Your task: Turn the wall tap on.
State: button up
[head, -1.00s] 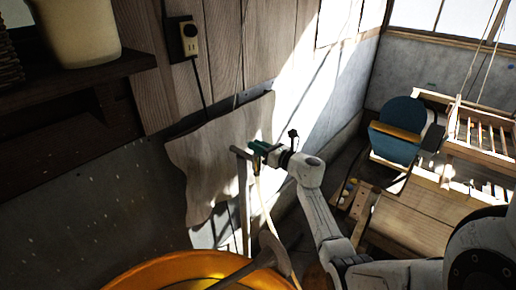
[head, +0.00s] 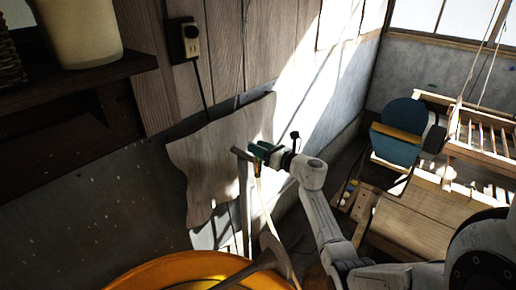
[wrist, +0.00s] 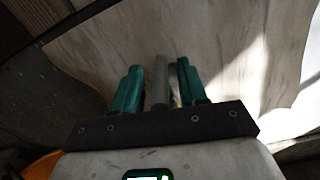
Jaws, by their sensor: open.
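A thin upright grey pipe (head: 245,205) with a short grey bar (head: 240,153) across its top stands in front of the wooden board; it appears to be the wall tap. My gripper (head: 262,151) is at the right end of this bar, its green fingers pointing left toward it. In the wrist view, a grey rod (wrist: 160,82) lies between the two open green fingers (wrist: 158,88), with a gap visible on its right. I cannot tell whether a finger touches it. The tap's outlet and the bar's far side are not clear.
A pale hose (head: 266,212) hangs below my gripper toward an orange tub (head: 165,272) at the bottom. A wavy wooden board (head: 207,165) hangs behind the tap. A shelf (head: 80,85) with a cream pot (head: 78,30) is upper left. A blue-backed chair (head: 398,130) stands at right.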

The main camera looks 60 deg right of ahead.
jog(key=b+v, duration=0.1)
jog(key=v, duration=0.9)
jog(key=shift+b, duration=0.3)
jog(key=shift+s, duration=0.1)
